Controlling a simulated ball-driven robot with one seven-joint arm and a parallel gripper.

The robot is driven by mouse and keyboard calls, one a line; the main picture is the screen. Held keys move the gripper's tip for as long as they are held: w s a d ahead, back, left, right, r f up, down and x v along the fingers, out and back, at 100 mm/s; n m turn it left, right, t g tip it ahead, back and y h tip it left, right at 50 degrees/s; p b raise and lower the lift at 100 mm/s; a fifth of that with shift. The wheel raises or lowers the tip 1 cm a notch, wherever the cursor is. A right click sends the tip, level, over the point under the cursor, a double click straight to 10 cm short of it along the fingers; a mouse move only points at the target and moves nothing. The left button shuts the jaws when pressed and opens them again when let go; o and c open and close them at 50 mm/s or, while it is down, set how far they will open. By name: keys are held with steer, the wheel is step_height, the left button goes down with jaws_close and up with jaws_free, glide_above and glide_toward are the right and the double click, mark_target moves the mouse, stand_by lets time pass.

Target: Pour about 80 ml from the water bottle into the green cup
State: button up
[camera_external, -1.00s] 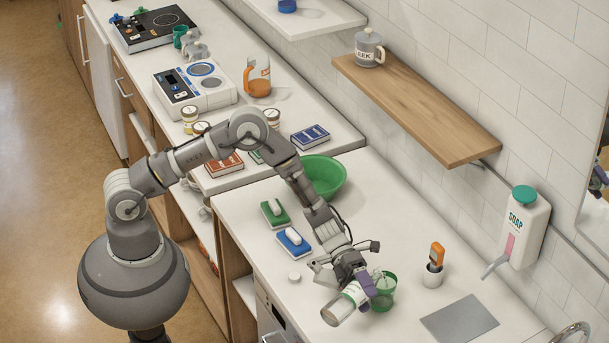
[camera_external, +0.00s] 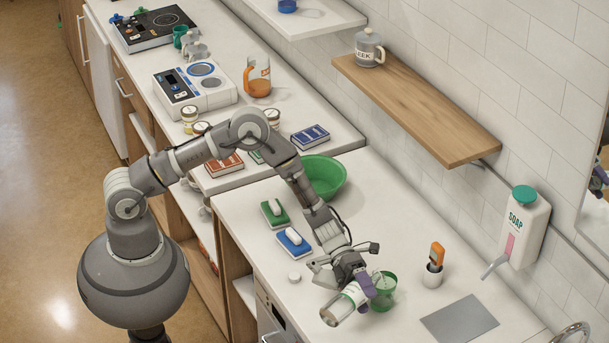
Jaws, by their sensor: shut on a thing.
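The water bottle (camera_external: 341,307) is clear with a green-and-white label. It is tilted well over, its base toward the lower left and its mouth end toward the green cup. My gripper (camera_external: 359,291) is shut on the bottle; its fingers partly hide the bottle's upper end. The green cup (camera_external: 384,293) stands upright on the white counter, just right of my gripper. The bottle's mouth is at or above the cup's rim, but I cannot tell whether they touch. A thin pale streak shows at the cup's opening; the water level inside is too small to tell.
A small white cap (camera_external: 294,277) lies left of my gripper. A blue sponge brush (camera_external: 294,242) and a green one (camera_external: 274,213) lie behind it. A holder with an orange device (camera_external: 434,268) stands right of the cup. A grey mat (camera_external: 460,319) lies at the front right.

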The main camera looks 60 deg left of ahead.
stand_by(1.2)
step_height(320, 180, down, 2)
steer(key=m+b, duration=0.1)
steer(key=b, duration=0.4)
steer(key=shift+s+m+t+y+b, duration=0.15)
steer(key=shift+m+t+y+b, duration=0.25)
steer(key=shift+s+f+b, duration=0.1)
steer(key=shift+s+b, duration=0.15)
steer(key=shift+b, duration=0.15)
steer(key=shift+w+r, duration=0.15)
steer(key=shift+r, duration=0.05)
steer(key=shift+f+m+b, duration=0.3)
steer(key=shift+f+b, duration=0.05)
steer(key=shift+b, duration=0.3)
